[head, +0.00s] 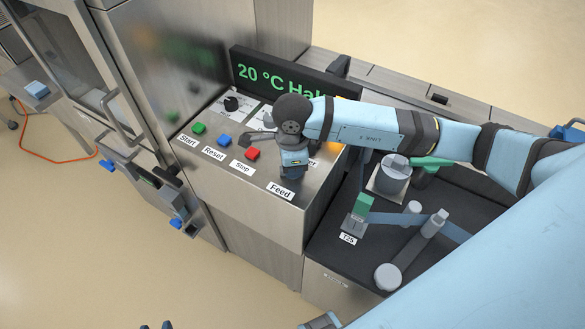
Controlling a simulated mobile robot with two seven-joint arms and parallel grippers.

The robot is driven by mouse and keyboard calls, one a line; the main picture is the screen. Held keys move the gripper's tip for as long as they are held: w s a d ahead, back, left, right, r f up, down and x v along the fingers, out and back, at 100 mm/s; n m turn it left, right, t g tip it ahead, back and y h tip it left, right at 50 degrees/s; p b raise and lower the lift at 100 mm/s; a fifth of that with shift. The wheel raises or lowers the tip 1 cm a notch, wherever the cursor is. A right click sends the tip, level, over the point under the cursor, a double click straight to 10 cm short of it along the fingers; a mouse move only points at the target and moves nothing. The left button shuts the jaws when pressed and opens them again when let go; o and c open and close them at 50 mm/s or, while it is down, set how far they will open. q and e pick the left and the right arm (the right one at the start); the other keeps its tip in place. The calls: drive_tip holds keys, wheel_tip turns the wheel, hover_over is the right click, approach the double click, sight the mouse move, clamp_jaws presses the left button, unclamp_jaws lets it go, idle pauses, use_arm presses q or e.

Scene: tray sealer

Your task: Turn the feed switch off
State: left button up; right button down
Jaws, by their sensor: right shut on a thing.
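The control panel (262,177) is the sloped steel front of the machine. Its "Feed" label (281,191) shows near the lower right edge. My right gripper (292,172) points down just above that label and is shut on the feed switch. The switch is hidden under the gripper, so its position cannot be read.
Green Start (198,128), blue Reset (224,140) and red Stop (252,153) buttons lie left of the gripper. A black knob (232,103) sits behind them. A display (258,76) reads "20 °C Hal", partly covered.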

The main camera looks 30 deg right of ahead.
drive_tip(key=m+b, duration=0.1)
drive_tip(key=m, duration=0.2)
drive_tip(key=shift+f+m, duration=0.1)
drive_tip(key=shift+m, duration=0.3)
drive_tip(key=shift+m+b, duration=0.85)
drive_tip(key=shift+m, duration=1.05)
drive_tip(key=c, duration=1)
unclamp_jaws()
wheel_tip(320, 180, up, 14)
drive_tip(key=shift+b, duration=0.45)
drive_tip(key=shift+s, duration=0.1)
